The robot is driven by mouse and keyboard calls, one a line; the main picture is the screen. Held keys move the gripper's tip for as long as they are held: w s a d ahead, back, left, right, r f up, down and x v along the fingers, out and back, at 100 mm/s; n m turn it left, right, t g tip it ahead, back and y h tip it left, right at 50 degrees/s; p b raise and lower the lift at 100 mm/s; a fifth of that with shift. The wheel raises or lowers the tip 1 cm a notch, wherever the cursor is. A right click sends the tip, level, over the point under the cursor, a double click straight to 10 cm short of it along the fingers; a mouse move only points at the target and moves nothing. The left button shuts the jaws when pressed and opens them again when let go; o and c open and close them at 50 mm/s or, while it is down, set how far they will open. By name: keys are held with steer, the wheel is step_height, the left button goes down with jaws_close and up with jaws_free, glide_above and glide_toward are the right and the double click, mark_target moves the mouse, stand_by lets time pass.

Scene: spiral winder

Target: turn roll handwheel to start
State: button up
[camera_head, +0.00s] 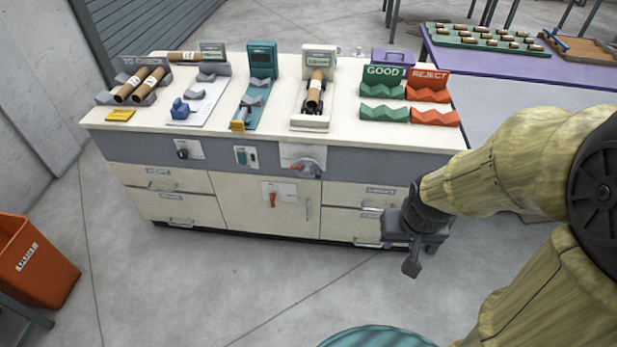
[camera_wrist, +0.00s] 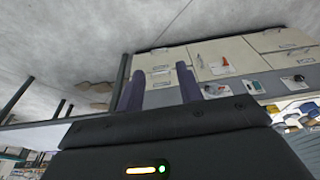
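The roll handwheel (camera_head: 308,168), a grey wheel with a red grip, is on the cabinet's grey front panel, below the station holding a brown roll (camera_head: 314,90). In the wrist view the handwheel (camera_wrist: 214,90) appears beyond the right finger, partly small and unclear. My gripper (camera_head: 411,262) hangs in front of the right-hand drawers, to the right of and lower than the handwheel, apart from it. In the wrist view my gripper (camera_wrist: 161,88) has its two fingers apart with nothing between them.
A red lever (camera_head: 272,199) is on the door below the handwheel. A switch (camera_head: 241,156) and a black knob (camera_head: 183,153) are left along the panel. An orange bin (camera_head: 34,262) stands at left, and a teal round top (camera_head: 370,337) at the bottom.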

mark_target(305, 173)
steer(key=o, duration=0.3)
steer(key=shift+o, duration=0.7)
steer(key=w+a+f+m+t+y+b, duration=0.1)
steer(key=w+a+f+m+t+b, duration=0.3)
steer(key=w+f+b, duration=0.6)
steer(key=w+a+m, duration=0.2)
steer(key=w, duration=0.1)
steer(key=shift+a+f, duration=0.15)
steer(key=shift+a, duration=0.2)
steer(key=w+a+f+m+t+b, duration=0.5)
steer(key=w+a+f+m+b, duration=0.3)
steer(key=f+m+b, duration=0.3)
steer(key=w+a+f+m+t+h+b, duration=0.1)
steer(key=w+a+f+m+t+b, duration=0.5)
steer(key=w+a+f+m+b, duration=0.2)
step_height(305, 173, down, 4)
steer(key=a+m+b, duration=0.2)
steer(key=m+b, duration=0.1)
steer(key=b, duration=0.2)
steer(key=shift+w+f+m+h, duration=0.15)
steer(key=shift+w+m+h, duration=0.15)
steer(key=shift+m, duration=0.1)
steer(key=w, duration=0.5)
steer(key=w+b, duration=0.1)
steer(key=w, duration=0.5)
steer(key=w+b, duration=0.1)
steer(key=w, duration=0.5)
steer(key=shift+w+d, duration=0.15)
steer(key=shift+d, duration=0.2)
